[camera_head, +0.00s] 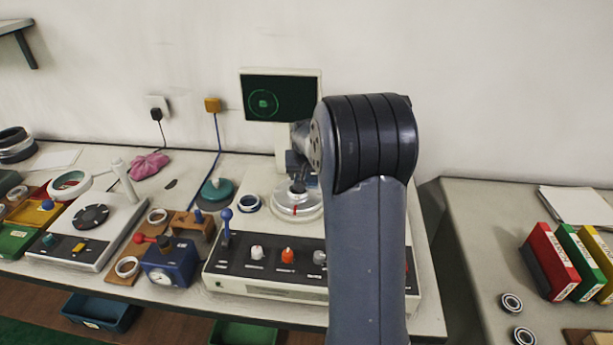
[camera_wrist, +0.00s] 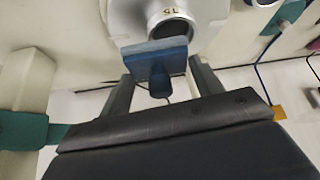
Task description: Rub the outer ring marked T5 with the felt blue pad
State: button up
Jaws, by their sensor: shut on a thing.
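My gripper (camera_wrist: 161,76) is shut on a blue pad (camera_wrist: 155,58), which sits between its two fingers. The ring marked T5 (camera_wrist: 168,14) is a pale ring with a dark opening, its mark upside down in the wrist view. It sits on a white round plate (camera_wrist: 122,18). The pad is at the ring's near edge and overlaps it in the picture; I cannot tell whether they touch. In the head view my gripper (camera_head: 298,178) points down over the round plate (camera_head: 297,208); my arm hides part of this area, and the pad is not clear there.
A ring with a dark blue inside (camera_head: 249,203) lies left of the plate. A green-topped round thing (camera_head: 216,190) stands further left. A control panel with knobs (camera_head: 287,257) is in front, and a screen (camera_head: 281,97) behind. Coloured boxes (camera_head: 551,262) stand on the right table.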

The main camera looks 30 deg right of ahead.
jog(key=shift+a+r, duration=0.25)
jog(key=shift+r, duration=0.4)
jog(key=shift+d+r+p, duration=0.1)
jog(key=shift+r+p, duration=0.6)
jog(key=shift+r, duration=0.1)
jog(key=shift+r+p, duration=1.05)
jog(key=shift+r, duration=0.65)
